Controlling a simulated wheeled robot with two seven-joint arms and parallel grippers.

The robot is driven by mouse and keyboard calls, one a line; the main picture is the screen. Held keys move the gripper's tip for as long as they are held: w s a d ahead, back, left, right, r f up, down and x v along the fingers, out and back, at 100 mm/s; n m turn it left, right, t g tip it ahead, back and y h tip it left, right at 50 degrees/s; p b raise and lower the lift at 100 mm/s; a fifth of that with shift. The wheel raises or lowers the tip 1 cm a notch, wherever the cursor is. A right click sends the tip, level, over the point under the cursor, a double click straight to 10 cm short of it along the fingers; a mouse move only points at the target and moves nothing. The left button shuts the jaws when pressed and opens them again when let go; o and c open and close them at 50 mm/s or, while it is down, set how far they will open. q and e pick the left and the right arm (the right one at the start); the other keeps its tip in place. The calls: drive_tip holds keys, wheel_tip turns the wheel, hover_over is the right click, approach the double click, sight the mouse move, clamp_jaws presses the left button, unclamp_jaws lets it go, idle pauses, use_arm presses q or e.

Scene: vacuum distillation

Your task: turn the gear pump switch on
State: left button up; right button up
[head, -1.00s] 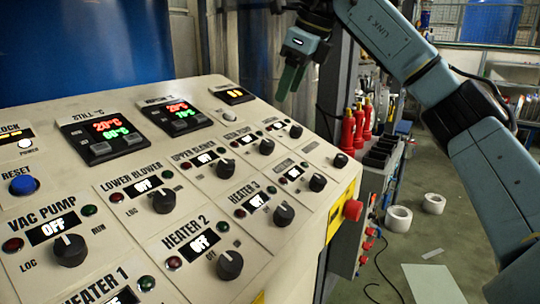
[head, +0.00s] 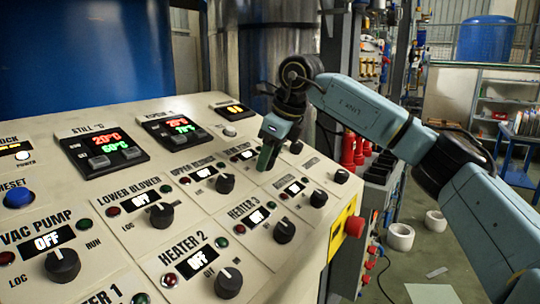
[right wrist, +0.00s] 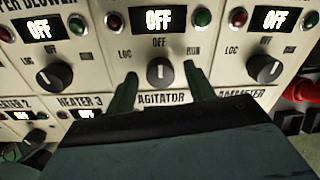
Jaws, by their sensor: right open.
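My right gripper (head: 266,158) reaches down from the back right over the upper row of the sloped control panel. In the right wrist view, its two green fingers are open (right wrist: 161,80), one to each side of a black knob (right wrist: 160,73). The knob's white pointer stands upright at OFF, and the display (right wrist: 170,20) above it reads OFF. This switch is just right of the upper blower knob (head: 224,183); its name is too small to read in the head view. A red lamp (right wrist: 114,20) and a green lamp (right wrist: 203,18) flank the display. My left gripper is not in view.
The panel (head: 120,255) carries several similar knobs close by, including heater 3 (head: 284,231) and another knob (right wrist: 264,68) right of the fingers. A red button (head: 354,226) sticks out at the panel's right side. A blue drum (head: 85,60) stands behind.

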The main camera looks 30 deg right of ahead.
drive_tip(key=c, duration=1)
drive_tip(key=shift+o, duration=0.2)
drive_tip(key=shift+m, duration=0.3)
drive_tip(key=m+p, duration=0.2)
drive_tip(key=m, duration=0.3)
drive_tip(key=shift+m, duration=0.3)
drive_tip(key=m+p, duration=0.1)
drive_tip(key=m, duration=0.4)
drive_tip(key=shift+w+m, duration=0.1)
drive_tip(key=shift+m, duration=0.2)
drive_tip(key=shift+p, duration=0.3)
